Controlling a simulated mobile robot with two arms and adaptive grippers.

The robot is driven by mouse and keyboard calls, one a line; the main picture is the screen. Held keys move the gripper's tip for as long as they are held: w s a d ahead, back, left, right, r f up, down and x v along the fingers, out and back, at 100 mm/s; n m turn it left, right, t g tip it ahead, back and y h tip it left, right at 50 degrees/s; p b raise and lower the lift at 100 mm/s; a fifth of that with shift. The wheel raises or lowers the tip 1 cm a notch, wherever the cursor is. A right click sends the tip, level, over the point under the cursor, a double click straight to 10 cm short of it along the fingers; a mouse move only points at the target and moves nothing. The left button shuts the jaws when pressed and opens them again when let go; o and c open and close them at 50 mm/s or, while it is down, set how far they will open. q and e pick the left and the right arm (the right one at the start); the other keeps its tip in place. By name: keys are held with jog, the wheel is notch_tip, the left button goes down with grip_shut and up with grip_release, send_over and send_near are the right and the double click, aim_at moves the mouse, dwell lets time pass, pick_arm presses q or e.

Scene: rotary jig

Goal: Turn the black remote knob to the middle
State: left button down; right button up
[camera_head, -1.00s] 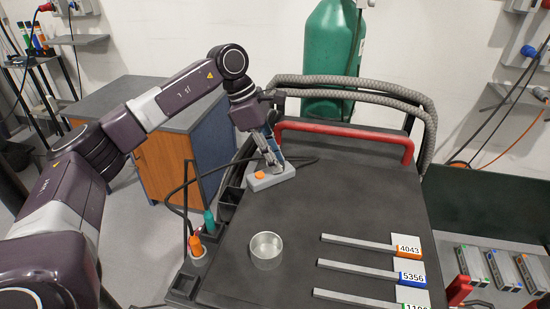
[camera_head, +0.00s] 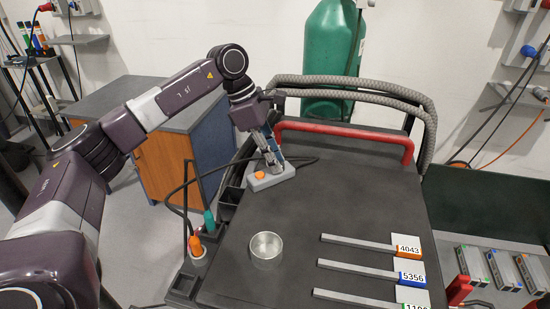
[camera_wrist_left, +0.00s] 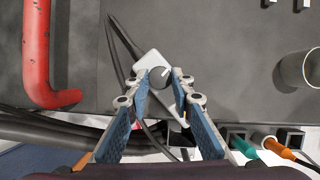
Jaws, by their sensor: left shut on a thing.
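The remote is a small light grey box (camera_head: 270,180) with an orange button (camera_head: 259,174), lying at the back left of the dark table top. In the left wrist view, the remote (camera_wrist_left: 150,60) shows pale between my fingertips. Its dark round knob (camera_wrist_left: 158,77) has a light pointer line, tilted to the upper right in that view. My left gripper (camera_head: 276,163) reaches down onto the right end of the remote, hiding the knob in the head view. In the wrist view, my left gripper (camera_wrist_left: 161,76) has its blue-padded fingers shut around the knob. My right gripper is not in view.
A red bar (camera_head: 345,136) and grey hoses (camera_head: 350,88) run behind the remote. A round metal cup (camera_head: 266,249) and labelled grey bars (camera_head: 360,268) lie nearer. A black cable (camera_head: 215,172) curves left of the remote. The table middle is clear.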

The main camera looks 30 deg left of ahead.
pick_arm(q)
jog(key=c, duration=1.7)
grip_release()
jog(key=v, duration=1.2)
